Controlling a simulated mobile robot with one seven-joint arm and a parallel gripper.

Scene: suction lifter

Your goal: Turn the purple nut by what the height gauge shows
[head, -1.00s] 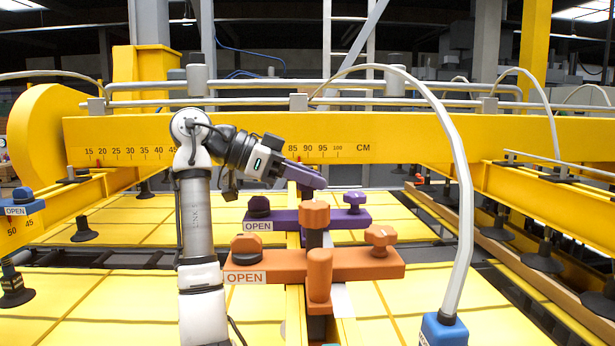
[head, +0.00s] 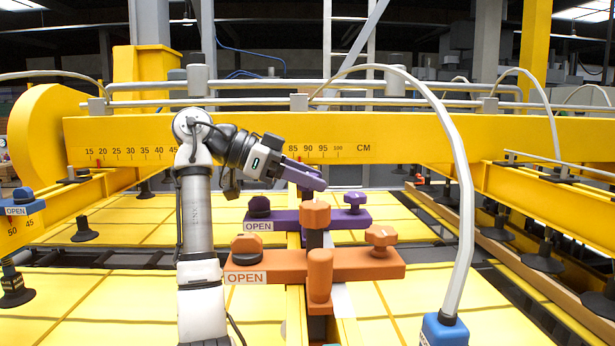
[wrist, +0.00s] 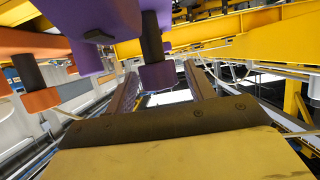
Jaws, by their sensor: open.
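The purple nut (wrist: 158,76) shows in the wrist view at the end of a dark stem, below the purple bar (wrist: 105,18) in the picture. My gripper (wrist: 162,82) is open, with one finger on each side of the nut. I cannot tell whether either finger touches it. In the head view my gripper (head: 311,179) is above the middle of the purple bar (head: 290,217), and the fingers largely hide the nut. A centimetre scale (head: 125,155) runs along the yellow beam, with red marks near 20 and 85. A second scale (head: 22,226) at the left edge shows 50 and 45.
The orange bar (head: 340,264) with its upright orange nut (head: 315,213) and post (head: 319,275) stands nearer the camera. Purple (head: 353,198) and orange (head: 381,238) knobs sit on the bars' right ends. A pale hose (head: 464,190) arches down at the right to a blue fitting.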

